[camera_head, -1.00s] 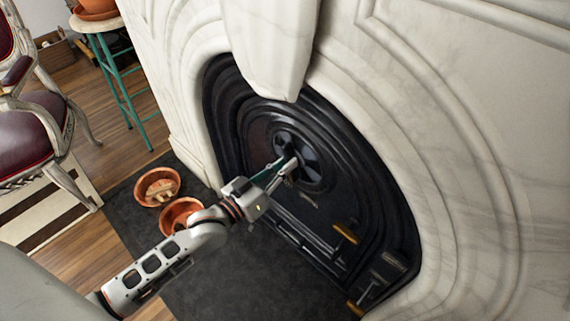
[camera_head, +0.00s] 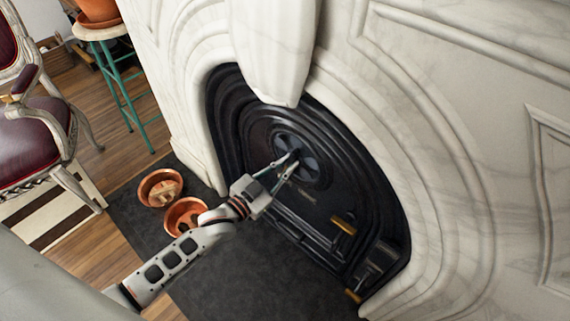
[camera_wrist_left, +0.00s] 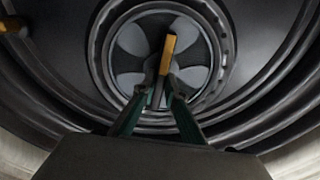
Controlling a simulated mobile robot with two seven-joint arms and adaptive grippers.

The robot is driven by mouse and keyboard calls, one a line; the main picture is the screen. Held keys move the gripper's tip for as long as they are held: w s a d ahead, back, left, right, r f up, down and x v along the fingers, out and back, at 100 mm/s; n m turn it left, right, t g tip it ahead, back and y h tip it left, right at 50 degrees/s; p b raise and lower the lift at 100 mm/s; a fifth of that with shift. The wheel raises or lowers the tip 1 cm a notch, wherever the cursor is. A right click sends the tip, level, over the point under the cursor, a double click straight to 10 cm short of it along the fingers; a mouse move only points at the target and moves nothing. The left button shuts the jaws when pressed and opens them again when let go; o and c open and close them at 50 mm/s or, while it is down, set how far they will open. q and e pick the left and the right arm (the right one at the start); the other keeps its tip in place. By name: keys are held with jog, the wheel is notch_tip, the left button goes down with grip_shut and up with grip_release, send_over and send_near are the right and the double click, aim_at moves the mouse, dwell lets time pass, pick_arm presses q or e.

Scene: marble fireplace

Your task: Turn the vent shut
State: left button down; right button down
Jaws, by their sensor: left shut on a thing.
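The vent (camera_head: 310,166) is a round disc with grey fan-shaped segments, set in the black fireplace front. In the left wrist view the vent (camera_wrist_left: 130,40) faces me, with a brass-coloured knob (camera_wrist_left: 168,48) standing out near its centre. My left gripper (camera_head: 292,160) reaches to the vent's middle, and its fingers are shut on the knob. In the left wrist view the gripper (camera_wrist_left: 161,84) has its fingertips at the sides of the knob's lower part. I cannot tell whether the grey segments are openings or cover. My right gripper is not in view.
Two terracotta bowls (camera_head: 160,186) stand on the dark hearth (camera_head: 245,275), left of my arm. Brass handles (camera_head: 344,225) stick out low on the fireplace front. White marble (camera_head: 440,170) surrounds it. A chair (camera_head: 40,140) and a green stool (camera_head: 115,75) stand at the left.

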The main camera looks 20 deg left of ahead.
pick_arm(q)
jog(key=shift+m, duration=0.4)
jog(key=c, duration=2.1)
grip_release()
jog(key=v, duration=1.2)
